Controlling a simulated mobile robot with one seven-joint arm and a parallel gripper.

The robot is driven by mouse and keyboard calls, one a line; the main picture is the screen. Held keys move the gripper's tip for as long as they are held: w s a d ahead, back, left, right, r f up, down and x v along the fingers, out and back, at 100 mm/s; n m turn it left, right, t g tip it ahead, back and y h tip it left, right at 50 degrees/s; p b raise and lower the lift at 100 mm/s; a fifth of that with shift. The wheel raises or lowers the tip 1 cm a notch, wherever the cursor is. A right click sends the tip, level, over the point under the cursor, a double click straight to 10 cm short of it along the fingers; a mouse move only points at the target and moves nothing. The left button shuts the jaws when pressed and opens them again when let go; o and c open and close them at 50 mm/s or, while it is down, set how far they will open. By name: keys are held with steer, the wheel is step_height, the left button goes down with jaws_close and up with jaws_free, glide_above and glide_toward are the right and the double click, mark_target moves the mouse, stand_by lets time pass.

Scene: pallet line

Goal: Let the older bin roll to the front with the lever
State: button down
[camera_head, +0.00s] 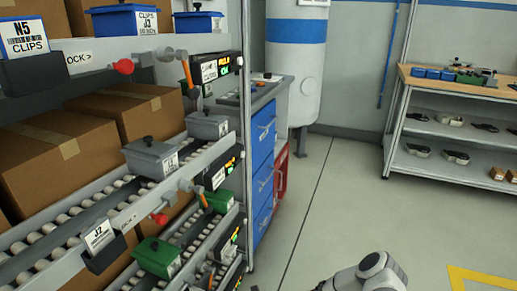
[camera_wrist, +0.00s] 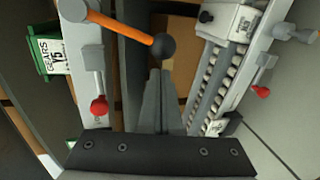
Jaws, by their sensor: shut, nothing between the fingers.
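My gripper (camera_wrist: 160,76) is shut and empty in the wrist view. Its fingertips are close below the black knob of an orange lever (camera_wrist: 122,27); I cannot tell whether they touch it. In the head view, orange levers hang at the rack's right end, one on the upper level (camera_head: 187,72) and one on the middle level (camera_head: 194,189). Grey bins (camera_head: 151,160) sit on the middle roller lane, blue bins (camera_head: 197,21) above and green bins (camera_head: 157,257) below. In the wrist view, a green bin (camera_wrist: 46,53) is labelled GEARS Y5. Which bin is older cannot be told.
Red knobs (camera_head: 123,66) and label holders project from the rack rails. Cardboard boxes (camera_head: 58,155) fill the rack's left side. A blue drawer cabinet (camera_head: 262,150) stands behind the rack. A workbench (camera_head: 458,84) stands at the right. The floor between is open.

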steer(key=shift+w+d+b, duration=0.75)
steer(key=shift+w+d, duration=0.45)
steer(key=shift+w, duration=1.8)
steer(key=s+p+v, duration=0.1)
steer(key=p+v, duration=0.3)
steer(key=v, duration=0.4)
steer(key=shift+s+a, duration=0.15)
steer(key=shift+a, duration=0.05)
steer(key=s+d+r+n+g+h, duration=0.2)
steer(key=d+r+n, duration=0.1)
steer(key=r+n, duration=0.55)
steer(key=s+d+r+n+g+h, duration=0.1)
steer(key=d+r+n+g+h, duration=0.15)
steer(key=r+n, duration=0.65)
steer(key=s+d+r+n+g+h, duration=0.2)
steer(key=d+r+n, duration=0.1)
steer(key=r+n, duration=0.55)
steer(key=s+d+r+n+t+h, duration=0.35)
steer(key=s+d+r+n, duration=0.3)
steer(key=s+r, duration=0.35)
steer(key=s+d+r+n+t+h, duration=0.35)
steer(key=s+d+r+n, duration=0.35)
steer(key=r, duration=0.5)
step_height(320, 180, up, 25)
steer(key=s+a+p, duration=0.1)
steer(key=p, duration=2.3)
steer(key=shift+a+n+p, duration=0.2)
steer(key=shift+n+p, duration=0.1)
steer(key=shift+n, duration=0.15)
